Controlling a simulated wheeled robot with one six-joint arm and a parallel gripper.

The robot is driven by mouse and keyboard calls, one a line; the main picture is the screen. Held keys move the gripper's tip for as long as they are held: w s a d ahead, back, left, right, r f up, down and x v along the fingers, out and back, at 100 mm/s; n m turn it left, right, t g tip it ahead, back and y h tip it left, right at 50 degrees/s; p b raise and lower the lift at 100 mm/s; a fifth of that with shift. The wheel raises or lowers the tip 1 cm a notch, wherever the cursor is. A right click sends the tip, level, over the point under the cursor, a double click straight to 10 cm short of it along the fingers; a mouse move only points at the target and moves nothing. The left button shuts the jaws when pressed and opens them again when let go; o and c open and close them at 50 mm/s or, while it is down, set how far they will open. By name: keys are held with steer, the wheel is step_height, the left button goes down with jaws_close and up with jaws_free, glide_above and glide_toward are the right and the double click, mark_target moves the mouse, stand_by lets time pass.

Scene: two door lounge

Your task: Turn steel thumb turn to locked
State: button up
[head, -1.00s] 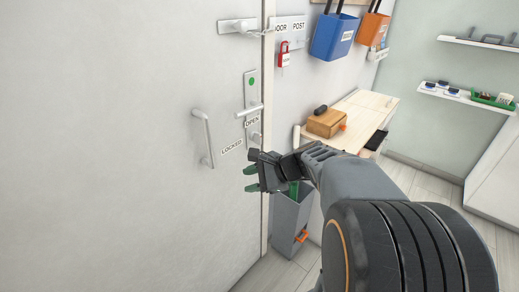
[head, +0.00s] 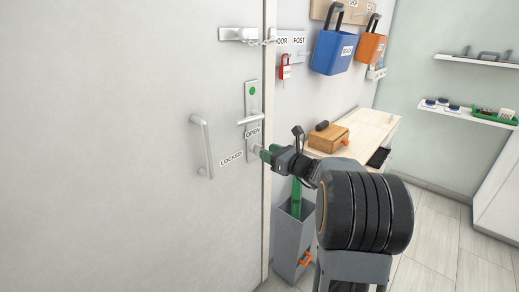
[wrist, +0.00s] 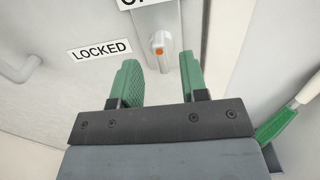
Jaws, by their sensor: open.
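The steel thumb turn (wrist: 160,48) shows in the wrist view on the lower end of the door's lock plate (head: 251,104), with an orange mark on its end. My gripper (wrist: 158,80) is open, its two green fingers apart, with the thumb turn beyond the gap between the fingertips. I see no contact. In the head view my gripper (head: 263,152) is beside the plate's lower end and partly hides the thumb turn. The LOCKED label (wrist: 99,50) is left of the turn, and the OPEN label (head: 253,133) is above it. A green dot shows high on the plate.
A lever handle (head: 251,118) juts out above the turn, and a pull handle (head: 202,146) is to the left. A grey bin (head: 292,235) stands below my gripper by the door edge. A wooden table (head: 367,129) is at the right.

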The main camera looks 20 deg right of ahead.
mark_target(259, 148)
steer(key=shift+x, duration=2.5)
steer(key=shift+c, duration=0.4)
jaws_close()
